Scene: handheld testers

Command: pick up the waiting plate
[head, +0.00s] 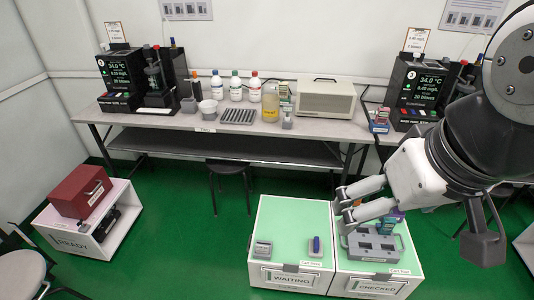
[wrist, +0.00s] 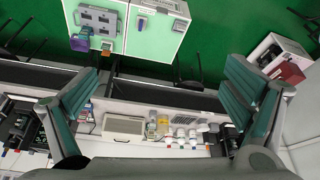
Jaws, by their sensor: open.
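A white box with a pale green top (head: 290,215) stands on the floor, and its front carries a plate reading WAITING (head: 291,279). On its top are a small grey device (head: 262,249) at the left and a grey holder with a blue piece (head: 315,246) at the right. The box top also shows in the wrist view (wrist: 155,40), where the plate's lettering cannot be read. My gripper (head: 345,207) is open and empty, above the back of the boxes near their seam in the head view. In the wrist view its fingers (wrist: 163,72) are wide apart.
The adjoining CHECKED box (head: 345,283) bears a grey handled tray (head: 375,243) and a purple and green item, partly behind my gripper. A bench (head: 180,122) with testers and bottles stands behind. A stool (head: 226,168) and a READY box (head: 125,215) stand left. Green floor is clear between.

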